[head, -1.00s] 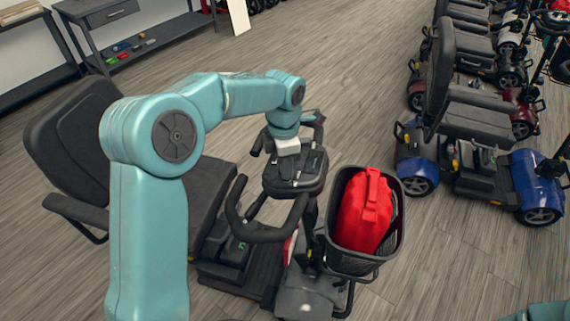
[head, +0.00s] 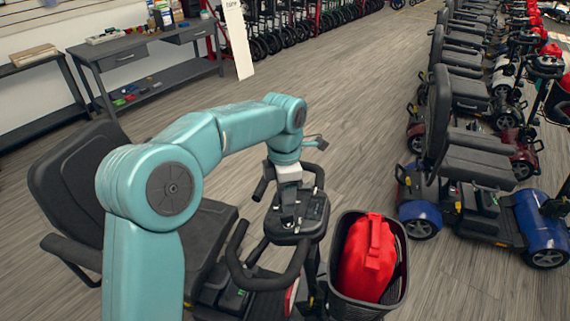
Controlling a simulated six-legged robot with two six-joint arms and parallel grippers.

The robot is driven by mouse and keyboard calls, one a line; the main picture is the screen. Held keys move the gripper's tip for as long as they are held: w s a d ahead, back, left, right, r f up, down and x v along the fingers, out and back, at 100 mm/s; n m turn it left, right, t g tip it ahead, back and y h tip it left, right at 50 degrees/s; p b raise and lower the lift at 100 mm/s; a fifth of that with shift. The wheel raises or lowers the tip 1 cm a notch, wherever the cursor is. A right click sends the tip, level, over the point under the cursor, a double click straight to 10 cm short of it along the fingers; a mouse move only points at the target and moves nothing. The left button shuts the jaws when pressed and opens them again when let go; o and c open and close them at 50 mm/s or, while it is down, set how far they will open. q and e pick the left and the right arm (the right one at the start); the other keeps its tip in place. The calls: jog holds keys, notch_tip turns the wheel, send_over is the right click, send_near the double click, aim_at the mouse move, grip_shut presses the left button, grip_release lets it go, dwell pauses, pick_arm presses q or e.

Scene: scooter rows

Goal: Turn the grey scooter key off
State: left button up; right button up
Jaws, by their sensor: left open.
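The scooter in front of me has a dark control console (head: 312,222) between looped black handlebars. A black seat stands at its left, and a basket hangs at its front. My left arm reaches over the scooter from the left. My left gripper (head: 288,205) points down over the left part of the console, very close to its top. It is open; its fingers are small and dark against the panel. I cannot make out the key, and I cannot tell whether the fingers touch anything. My right gripper is out of view.
The black basket (head: 339,288) holds a red bag (head: 367,262). A blue scooter (head: 545,226) stands at the right, with a row of scooters behind it. A grey workbench (head: 140,52) stands at the back left. Open wooden floor lies between.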

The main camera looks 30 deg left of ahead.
pick_arm(q)
notch_tip(320, 180, up, 11)
jog(key=p, duration=0.1)
jog(key=shift+w+a+p, duration=0.3)
jog(key=shift+p, duration=0.05)
jog(key=shift+f, duration=0.1)
